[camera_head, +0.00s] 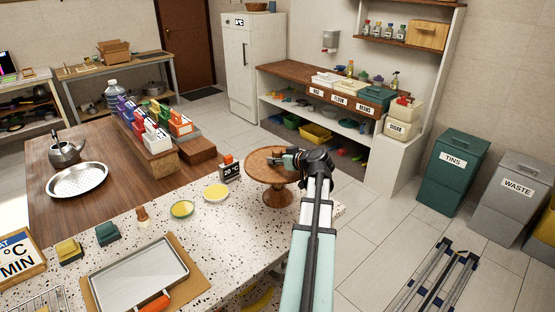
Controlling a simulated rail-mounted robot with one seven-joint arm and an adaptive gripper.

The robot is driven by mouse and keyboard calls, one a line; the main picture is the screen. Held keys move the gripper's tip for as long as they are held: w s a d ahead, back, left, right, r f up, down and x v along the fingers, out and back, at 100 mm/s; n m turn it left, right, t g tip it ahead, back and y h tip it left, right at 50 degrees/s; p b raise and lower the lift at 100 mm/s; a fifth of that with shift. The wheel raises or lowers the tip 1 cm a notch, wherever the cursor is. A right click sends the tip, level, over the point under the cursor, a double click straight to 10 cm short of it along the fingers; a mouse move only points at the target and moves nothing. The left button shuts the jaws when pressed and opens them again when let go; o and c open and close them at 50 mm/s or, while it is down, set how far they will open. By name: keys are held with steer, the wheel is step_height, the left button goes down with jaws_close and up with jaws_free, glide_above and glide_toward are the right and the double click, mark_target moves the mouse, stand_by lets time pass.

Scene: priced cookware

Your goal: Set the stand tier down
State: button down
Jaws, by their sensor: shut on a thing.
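The stand tier (262,170) is a round wooden plate on a turned wooden foot, upright and roughly level, near the far right end of the speckled counter (210,230). My gripper (282,159) reaches over its right part from the front right and is shut on it. The fingertips are small and partly hidden by the wrist, so the exact grip point is unclear. The bottom of the foot (278,196) shows against the counter; I cannot tell whether it touches.
Left of the stand are a black price sign (230,173) with an orange item, a yellow bowl (216,192) and a green-rimmed bowl (181,210). A metal tray (138,275) lies nearer. The counter between bowls and tray is partly clear. The counter's right edge is close to the stand.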

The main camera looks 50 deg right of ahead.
steer(key=shift+f, duration=0.15)
stand_by(0.3)
steer(key=c, duration=0.7)
jaws_free()
steer(key=shift+p, duration=0.5)
stand_by(4.3)
steer(key=b+v, duration=0.6)
steer(key=v, duration=1)
steer(key=shift+d+b, duration=0.3)
steer(key=shift+d, duration=0.1)
steer(key=shift+o, duration=1.4)
steer(key=shift+s+a+r, duration=0.15)
steer(key=shift+s+r, duration=0.35)
steer(key=shift+s, duration=0.1)
